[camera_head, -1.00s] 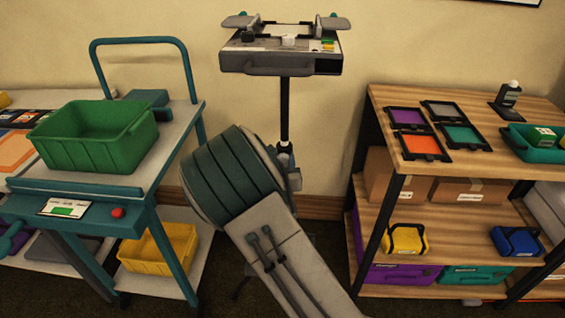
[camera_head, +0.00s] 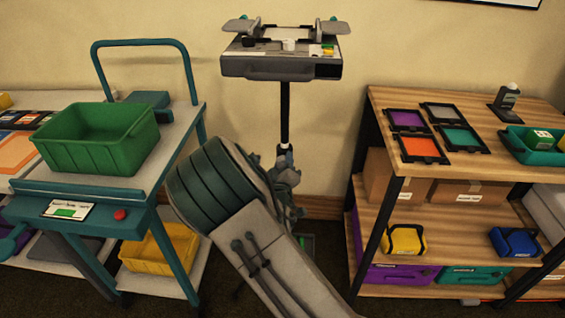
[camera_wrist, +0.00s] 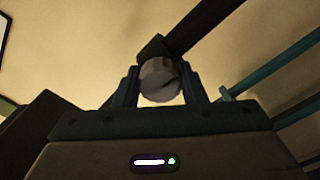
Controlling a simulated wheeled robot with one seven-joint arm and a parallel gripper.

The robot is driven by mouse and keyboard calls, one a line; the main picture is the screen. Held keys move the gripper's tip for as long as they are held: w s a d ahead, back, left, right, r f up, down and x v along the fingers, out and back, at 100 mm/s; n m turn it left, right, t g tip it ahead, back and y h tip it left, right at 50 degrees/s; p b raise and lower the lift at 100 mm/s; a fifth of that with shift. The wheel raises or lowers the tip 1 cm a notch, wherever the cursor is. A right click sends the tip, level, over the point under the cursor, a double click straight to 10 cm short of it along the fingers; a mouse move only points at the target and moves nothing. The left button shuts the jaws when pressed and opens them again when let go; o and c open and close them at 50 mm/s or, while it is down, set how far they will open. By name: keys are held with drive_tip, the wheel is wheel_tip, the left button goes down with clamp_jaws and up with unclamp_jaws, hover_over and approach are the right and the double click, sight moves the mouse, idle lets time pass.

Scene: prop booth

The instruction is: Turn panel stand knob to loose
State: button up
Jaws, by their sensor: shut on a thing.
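The panel stand (camera_head: 280,66) stands upright against the wall in the head view, its grey panel on a dark pole (camera_head: 285,113). In the wrist view the stand's knob (camera_wrist: 160,80) is a pale grey cylinder with a dark mark on its face, next to the dark pole (camera_wrist: 205,25). My gripper (camera_wrist: 160,88) is shut on the knob, one finger on each side. In the head view my arm hides much of the lower stand, and my gripper (camera_head: 285,152) is small at the pole; the knob is too small to make out there.
A teal cart (camera_head: 85,187) with a green bin (camera_head: 95,150) stands at the left. A wooden shelf unit (camera_head: 470,215) with coloured frames and boxes stands at the right. The wall is close behind the stand.

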drive_tip(key=n+p, duration=0.2)
drive_tip(key=n, duration=0.3)
drive_tip(key=shift+n, duration=0.4)
drive_tip(key=shift+n+p, duration=0.6)
drive_tip(key=shift+n, duration=1.6)
drive_tip(key=shift+f, duration=0.1)
drive_tip(key=o, duration=1)
drive_tip(key=s, duration=1.4)
drive_tip(key=shift+a, duration=0.25)
